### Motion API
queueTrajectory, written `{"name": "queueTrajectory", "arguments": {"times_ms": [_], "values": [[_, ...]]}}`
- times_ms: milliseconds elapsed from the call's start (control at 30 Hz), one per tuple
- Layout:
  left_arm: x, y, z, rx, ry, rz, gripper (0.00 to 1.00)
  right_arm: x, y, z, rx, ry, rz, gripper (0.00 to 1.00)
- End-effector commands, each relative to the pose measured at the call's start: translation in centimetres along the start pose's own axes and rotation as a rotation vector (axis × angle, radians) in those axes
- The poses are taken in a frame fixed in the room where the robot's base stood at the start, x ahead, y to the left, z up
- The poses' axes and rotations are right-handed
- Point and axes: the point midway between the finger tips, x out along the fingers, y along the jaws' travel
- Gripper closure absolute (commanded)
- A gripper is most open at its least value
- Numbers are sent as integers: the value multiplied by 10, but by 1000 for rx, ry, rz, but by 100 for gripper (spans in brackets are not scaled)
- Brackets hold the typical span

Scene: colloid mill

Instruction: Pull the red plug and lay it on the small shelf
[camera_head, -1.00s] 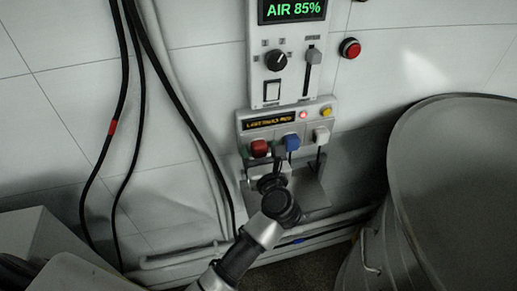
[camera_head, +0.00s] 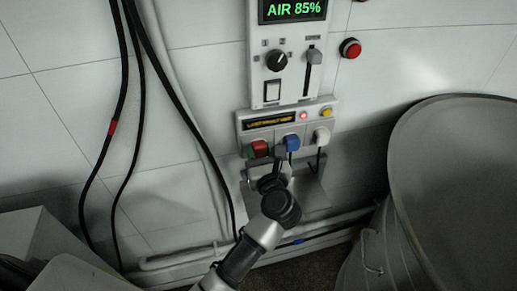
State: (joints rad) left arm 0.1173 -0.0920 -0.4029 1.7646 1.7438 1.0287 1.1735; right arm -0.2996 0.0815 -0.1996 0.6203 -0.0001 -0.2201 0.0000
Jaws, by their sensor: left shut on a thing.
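The red plug (camera_head: 260,147) is at the left of a row of plugs on the lower wall box (camera_head: 243,126). A green patch shows at its left edge. My left gripper (camera_head: 266,159) reaches up from below and is shut on the red plug, with a dark finger at the plug's right side. I cannot tell whether the plug is fully seated or slightly out. The small grey shelf (camera_head: 316,196) juts from the wall just below the plugs, partly hidden by my left gripper. My right gripper is not in view.
A blue plug (camera_head: 292,142) and a white plug (camera_head: 322,136) sit close to the right of the red one. A large grey drum (camera_head: 455,170) stands at the right. Black cables (camera_head: 122,100) hang at the left. A pipe (camera_head: 190,258) runs low along the wall.

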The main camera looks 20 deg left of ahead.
Motion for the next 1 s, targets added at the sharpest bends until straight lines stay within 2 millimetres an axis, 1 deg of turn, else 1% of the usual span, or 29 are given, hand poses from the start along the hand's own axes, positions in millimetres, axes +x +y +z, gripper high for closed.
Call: {"name": "queueTrajectory", "arguments": {"times_ms": [33,100,267,1000], "values": [[0,0,0,0,0,0,90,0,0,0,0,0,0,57],[0,0,0,0,-1,0,98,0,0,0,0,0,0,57],[-3,0,0,0,-1,-1,98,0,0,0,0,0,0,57],[-32,0,0,0,1,0,98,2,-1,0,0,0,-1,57]]}}
